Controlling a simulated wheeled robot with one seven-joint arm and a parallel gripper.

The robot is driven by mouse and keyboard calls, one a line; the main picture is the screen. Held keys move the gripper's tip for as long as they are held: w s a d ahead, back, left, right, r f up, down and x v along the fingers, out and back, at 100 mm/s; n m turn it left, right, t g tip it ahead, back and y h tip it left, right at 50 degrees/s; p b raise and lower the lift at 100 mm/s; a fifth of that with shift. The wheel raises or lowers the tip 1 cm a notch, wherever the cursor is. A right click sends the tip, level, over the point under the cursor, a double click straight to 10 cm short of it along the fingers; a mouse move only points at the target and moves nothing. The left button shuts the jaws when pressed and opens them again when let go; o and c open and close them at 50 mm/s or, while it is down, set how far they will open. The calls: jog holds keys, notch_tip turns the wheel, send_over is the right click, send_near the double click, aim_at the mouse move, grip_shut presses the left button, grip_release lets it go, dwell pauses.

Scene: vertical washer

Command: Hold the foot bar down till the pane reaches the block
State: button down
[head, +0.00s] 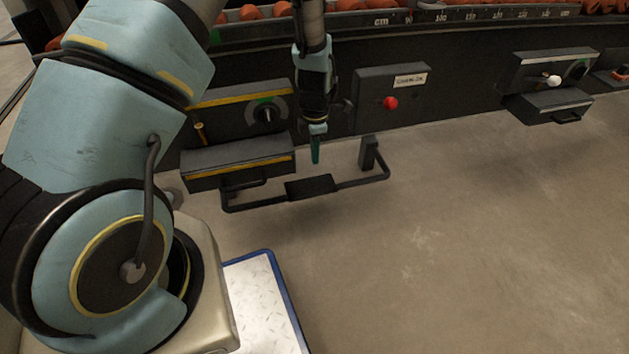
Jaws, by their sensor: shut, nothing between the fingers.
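The foot bar (308,186) is a dark bent bar low at the front of the machine, with a flat black pad in its middle and an upright bracket at its right end. My gripper (316,160) points down with its fingers shut and empty. In the picture its tip lies just above and behind the pad; it seems apart from the bar, but I cannot tell the exact gap. I see no pane or block that I can make out in this view.
Behind the bar, the machine front carries a dial panel (240,114), a drawer-like box (238,165) and a red button (390,103). Another box (548,105) is at the right. A blue-edged metal plate (262,300) lies on the floor. Floor to the right is clear.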

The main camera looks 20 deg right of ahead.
aim_at(315, 194)
notch_tip(315, 194, down, 14)
jog(key=b, duration=0.5)
jog(key=shift+s, duration=0.1)
